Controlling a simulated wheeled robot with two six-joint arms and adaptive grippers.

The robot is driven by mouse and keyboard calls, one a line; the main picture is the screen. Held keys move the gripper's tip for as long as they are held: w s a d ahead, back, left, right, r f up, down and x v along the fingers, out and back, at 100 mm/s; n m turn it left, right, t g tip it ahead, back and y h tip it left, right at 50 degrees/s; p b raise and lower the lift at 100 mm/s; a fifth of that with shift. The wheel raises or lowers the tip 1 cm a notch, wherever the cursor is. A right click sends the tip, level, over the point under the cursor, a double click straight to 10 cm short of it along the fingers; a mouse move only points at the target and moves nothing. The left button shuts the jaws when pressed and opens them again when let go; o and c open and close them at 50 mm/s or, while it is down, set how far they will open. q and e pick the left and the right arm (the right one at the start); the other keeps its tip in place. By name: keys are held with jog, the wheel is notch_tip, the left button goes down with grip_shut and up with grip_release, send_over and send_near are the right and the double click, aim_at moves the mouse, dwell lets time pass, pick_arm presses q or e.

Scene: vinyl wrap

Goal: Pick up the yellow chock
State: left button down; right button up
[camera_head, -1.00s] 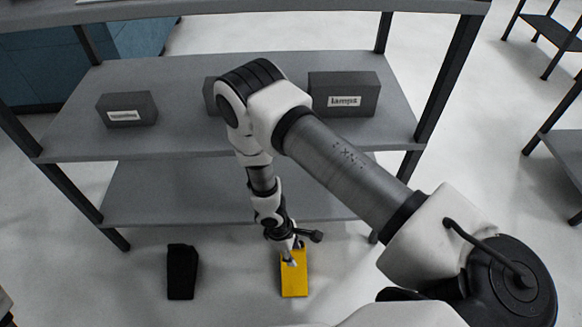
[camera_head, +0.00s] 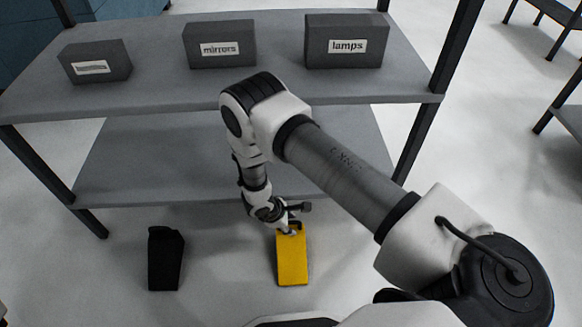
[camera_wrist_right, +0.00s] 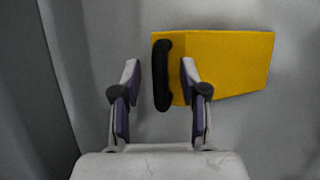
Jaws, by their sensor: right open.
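The yellow chock (camera_head: 292,261) lies on the floor in front of the shelf in the head view. In the right wrist view the yellow chock (camera_wrist_right: 228,62) shows with a black handle (camera_wrist_right: 162,75) at its left end. My right gripper (camera_head: 293,229) is just over the handle end of the chock in the head view. In the right wrist view my right gripper (camera_wrist_right: 160,75) is open, one finger on each side of the handle in the picture. Whether the fingers touch it I cannot tell. My left gripper is not in view.
A black chock (camera_head: 165,259) stands on the floor to the left. The grey shelf (camera_head: 150,100) behind carries dark boxes labelled mirrors (camera_head: 219,46) and lamps (camera_head: 345,42), plus one more (camera_head: 94,63).

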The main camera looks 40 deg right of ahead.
grip_shut()
jog(key=shift+r, duration=0.1)
jog(key=shift+r, duration=0.1)
